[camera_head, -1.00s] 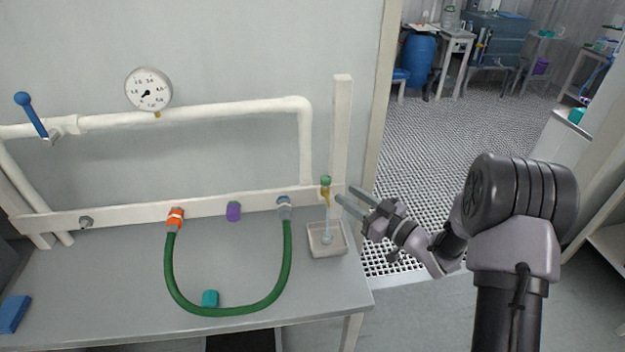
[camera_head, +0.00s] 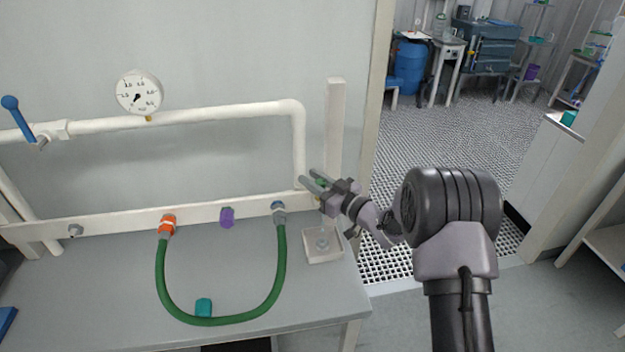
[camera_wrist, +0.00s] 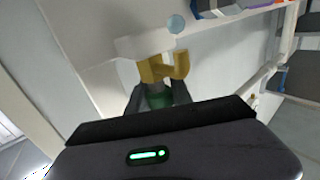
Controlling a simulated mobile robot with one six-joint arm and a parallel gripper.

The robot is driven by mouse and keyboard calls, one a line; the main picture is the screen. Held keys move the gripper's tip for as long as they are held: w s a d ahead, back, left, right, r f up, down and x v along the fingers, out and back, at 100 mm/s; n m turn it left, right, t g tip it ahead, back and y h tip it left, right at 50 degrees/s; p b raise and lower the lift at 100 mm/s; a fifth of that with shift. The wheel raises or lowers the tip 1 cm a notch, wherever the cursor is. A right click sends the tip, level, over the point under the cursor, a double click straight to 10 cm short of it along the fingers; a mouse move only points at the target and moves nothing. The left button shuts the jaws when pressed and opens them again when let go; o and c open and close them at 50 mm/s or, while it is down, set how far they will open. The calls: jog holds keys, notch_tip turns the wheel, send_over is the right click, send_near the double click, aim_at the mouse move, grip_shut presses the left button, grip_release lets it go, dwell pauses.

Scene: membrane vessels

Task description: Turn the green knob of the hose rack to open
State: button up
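The green knob (camera_head: 321,183) sits on top of a brass tap on the right end of the white rack rail (camera_head: 110,223). My gripper (camera_head: 308,178) is at the knob, with one finger on each side of it. The fingers look spread, close to the knob; contact cannot be made out. In the head view my gripper hides most of the tap.
A pale tray (camera_head: 323,256) with a small clear vessel stands under the tap. A green hose (camera_head: 205,321) loops between two rail fittings. A gauge (camera_head: 139,93) and a blue-handled valve (camera_head: 17,117) are on the white pipe. A post (camera_head: 334,130) stands behind the tap.

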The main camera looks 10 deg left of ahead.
grip_shut()
jog(key=shift+g, duration=0.3)
jog(key=shift+s+a+n+g+y+b, duration=0.15)
jog(key=shift+n+g+y+b, duration=0.25)
jog(key=shift+n+g+y, duration=0.65)
jog(key=shift+s+a+n+g+y, duration=0.15)
jog(key=shift+n+g+y, duration=0.15)
jog(key=shift+n+g, duration=0.45)
jog(key=shift+s+d+n+g+y, duration=0.2)
jog(key=shift+n+g, duration=0.3)
jog(key=shift+g, duration=0.6)
jog(key=shift+s+a+n+g+y, duration=0.1)
jog(key=shift+a+n+g+y, duration=0.2)
jog(key=shift+n+g, duration=0.45)
jog(key=shift+s+d+g, duration=0.1)
jog(key=shift+g, duration=0.35)
jog(key=shift+o, duration=2.2)
grip_release()
